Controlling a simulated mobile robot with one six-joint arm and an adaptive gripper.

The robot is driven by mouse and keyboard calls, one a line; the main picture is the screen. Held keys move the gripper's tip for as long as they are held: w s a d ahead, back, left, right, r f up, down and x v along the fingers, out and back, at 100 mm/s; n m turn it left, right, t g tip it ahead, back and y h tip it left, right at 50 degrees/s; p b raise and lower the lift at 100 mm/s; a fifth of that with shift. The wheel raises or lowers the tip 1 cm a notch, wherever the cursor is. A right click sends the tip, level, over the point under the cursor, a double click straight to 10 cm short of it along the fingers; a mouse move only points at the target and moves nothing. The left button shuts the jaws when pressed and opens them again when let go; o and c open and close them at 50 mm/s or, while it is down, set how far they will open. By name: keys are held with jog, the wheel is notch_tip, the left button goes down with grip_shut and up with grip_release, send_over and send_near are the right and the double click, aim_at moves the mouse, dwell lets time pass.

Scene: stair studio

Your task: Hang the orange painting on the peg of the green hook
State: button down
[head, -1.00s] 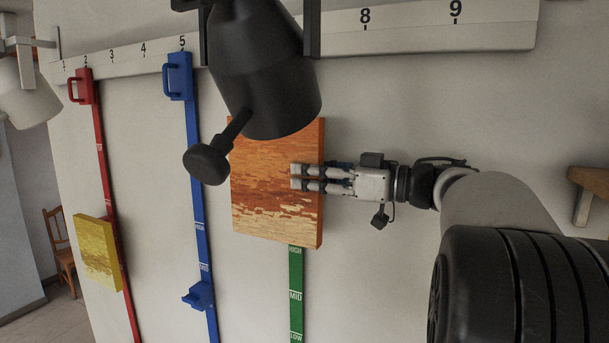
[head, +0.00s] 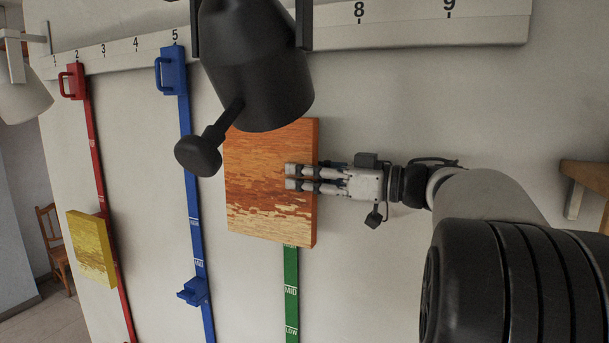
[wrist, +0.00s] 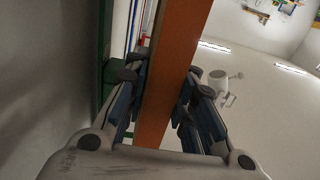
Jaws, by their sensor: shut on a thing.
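The orange painting (head: 268,215) is a thick square canvas with orange and cream bands. In the head view it stands upright in front of the green strap (head: 291,290). My gripper (head: 291,177) is shut on its right edge. In the wrist view the orange painting's edge (wrist: 172,70) runs between the two fingers (wrist: 160,95), one on each side. Part of the green strap (wrist: 106,75) shows to the left of it. The green hook and its peg are hidden in the head view, behind the painting; I cannot tell whether the painting touches the peg.
A dark lamp (head: 255,75) hangs in front of the painting's top. A blue strap (head: 190,170) with a blue hook (head: 193,291) is to the left. Further left, a yellow painting (head: 91,250) is on a red strap (head: 95,160). A wooden shelf (head: 588,175) is at right.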

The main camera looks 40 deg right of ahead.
jog(key=shift+f, duration=0.2)
jog(key=c, duration=1.3)
grip_release()
jog(key=shift+s, duration=0.1)
jog(key=v, duration=1.2)
